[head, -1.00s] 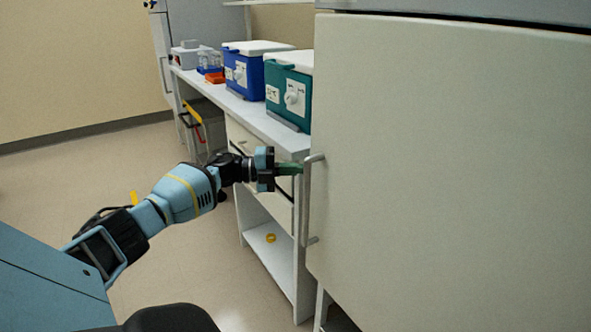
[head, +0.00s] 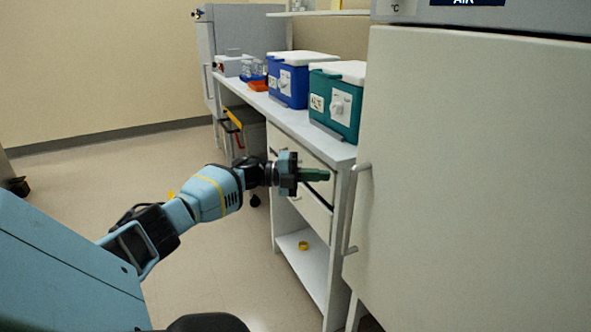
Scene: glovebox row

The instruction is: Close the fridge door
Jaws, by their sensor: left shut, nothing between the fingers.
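The fridge door (head: 470,180) is a large off-white panel filling the right of the head view. It looks flush with the cabinet, with no gap showing along its visible top edge. Its grey vertical handle (head: 351,210) is on the door's left edge. My left gripper (head: 325,175) is shut and empty, its green fingers pointing right. It appears a little to the left of the handle, apart from it, in front of the bench drawers. My right gripper is out of view.
A white bench (head: 290,118) runs back beside the fridge, carrying a teal box (head: 335,103) and a blue box (head: 302,80). A yellow ring (head: 303,246) lies on its lower shelf. Floor (head: 110,180) at the left is open.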

